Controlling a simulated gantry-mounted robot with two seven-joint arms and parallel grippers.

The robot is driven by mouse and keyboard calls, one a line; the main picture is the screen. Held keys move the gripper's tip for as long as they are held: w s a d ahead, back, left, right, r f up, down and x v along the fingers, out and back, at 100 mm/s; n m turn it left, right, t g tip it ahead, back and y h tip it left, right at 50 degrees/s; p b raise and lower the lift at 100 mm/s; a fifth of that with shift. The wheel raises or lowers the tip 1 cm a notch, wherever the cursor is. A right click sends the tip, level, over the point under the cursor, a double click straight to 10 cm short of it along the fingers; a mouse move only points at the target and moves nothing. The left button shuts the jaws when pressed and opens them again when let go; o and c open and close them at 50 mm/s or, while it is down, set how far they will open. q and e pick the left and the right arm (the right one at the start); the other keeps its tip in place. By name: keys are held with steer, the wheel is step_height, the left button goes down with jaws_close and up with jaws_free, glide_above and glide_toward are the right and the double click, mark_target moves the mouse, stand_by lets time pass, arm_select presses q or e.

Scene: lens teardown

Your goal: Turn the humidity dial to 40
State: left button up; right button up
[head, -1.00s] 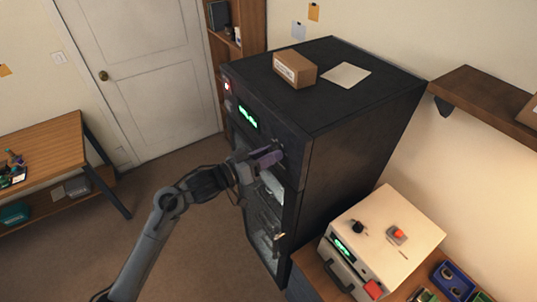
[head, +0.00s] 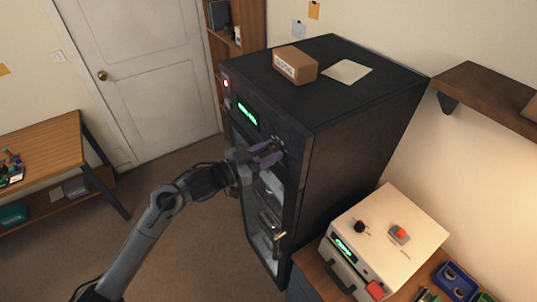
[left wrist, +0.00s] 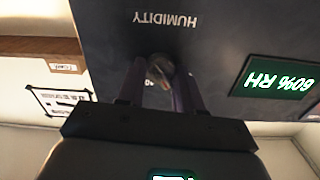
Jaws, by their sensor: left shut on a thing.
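The humidity dial (left wrist: 160,70) is a small dark round knob with a lighter pointer, under the upside-down HUMIDITY label in the left wrist view. My left gripper (left wrist: 160,78) has its purple fingers on either side of the dial and is shut on it. In the head view, my left gripper (head: 271,154) is at the upper front of the tall black cabinet (head: 365,120), where it mostly hides the dial. The green display (left wrist: 278,77) appears upside down in the left wrist view and seems to read 60% RH. My right gripper is not in view.
A cardboard box (head: 294,65) and a paper sheet (head: 347,72) lie on the cabinet top. A cream device (head: 395,240) with a red button stands to the right. A wall shelf (head: 485,97) is at upper right. The floor left of the cabinet is clear.

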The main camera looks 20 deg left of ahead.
arm_select(q)
steer(key=shift+m+b, duration=3.9)
steer(key=shift+m, duration=2.2)
steer(key=o, duration=1)
steer(key=shift+o, duration=0.2)
steer(key=shift+s+f, duration=0.1)
steer(key=shift+s, duration=0.05)
steer(key=b+v, duration=0.2)
steer(key=v, duration=0.8)
steer(key=shift+s+a+b, duration=0.15)
steer(key=shift+s+b, duration=0.1)
steer(key=shift+b, duration=0.1)
